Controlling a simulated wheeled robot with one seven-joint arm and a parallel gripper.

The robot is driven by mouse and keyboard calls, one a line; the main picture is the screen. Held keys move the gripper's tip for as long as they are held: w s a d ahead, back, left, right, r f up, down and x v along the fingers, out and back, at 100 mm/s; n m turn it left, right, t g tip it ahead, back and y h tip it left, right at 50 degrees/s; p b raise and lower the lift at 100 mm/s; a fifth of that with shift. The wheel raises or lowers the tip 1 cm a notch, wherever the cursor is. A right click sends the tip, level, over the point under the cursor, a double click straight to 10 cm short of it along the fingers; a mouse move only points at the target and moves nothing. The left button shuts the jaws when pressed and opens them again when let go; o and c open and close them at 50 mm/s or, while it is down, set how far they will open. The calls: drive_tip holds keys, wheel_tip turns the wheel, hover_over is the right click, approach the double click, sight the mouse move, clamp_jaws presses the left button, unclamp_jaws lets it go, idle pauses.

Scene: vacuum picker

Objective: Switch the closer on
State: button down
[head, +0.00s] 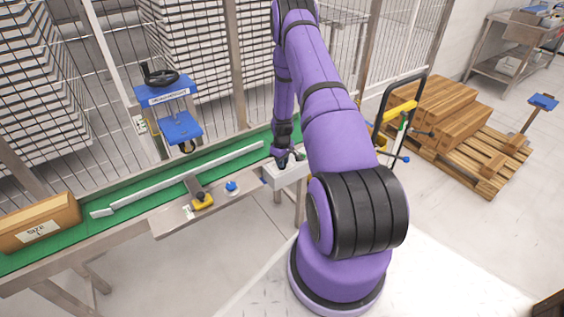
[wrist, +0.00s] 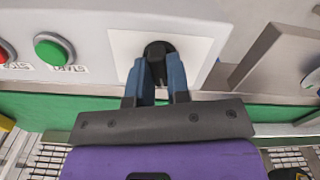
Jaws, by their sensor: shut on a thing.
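My gripper (wrist: 160,75) is shut on a black rotary knob (wrist: 158,49) in the wrist view. The knob sits on a white square plate (wrist: 122,48) on a light grey panel (wrist: 90,12). The blue fingers stand on both sides of the knob, and its lower part is hidden between them. In the head view, my gripper (head: 287,158) is at a light grey box (head: 290,174) at the belt's right end. The knob is too small to make out there.
A green button (wrist: 52,51) and part of a red button (wrist: 4,52) sit left of the knob. A grey metal bracket (wrist: 280,55) is close on its right. The green conveyor (head: 150,192) carries a cardboard box (head: 38,222). A blue-headed press (head: 180,128) stands behind it.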

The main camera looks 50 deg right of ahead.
drive_tip(key=m, duration=0.4)
drive_tip(key=shift+m, duration=1.9)
drive_tip(key=c, duration=1.1)
unclamp_jaws()
wheel_tip(320, 180, up, 11)
drive_tip(key=shift+f, duration=0.1)
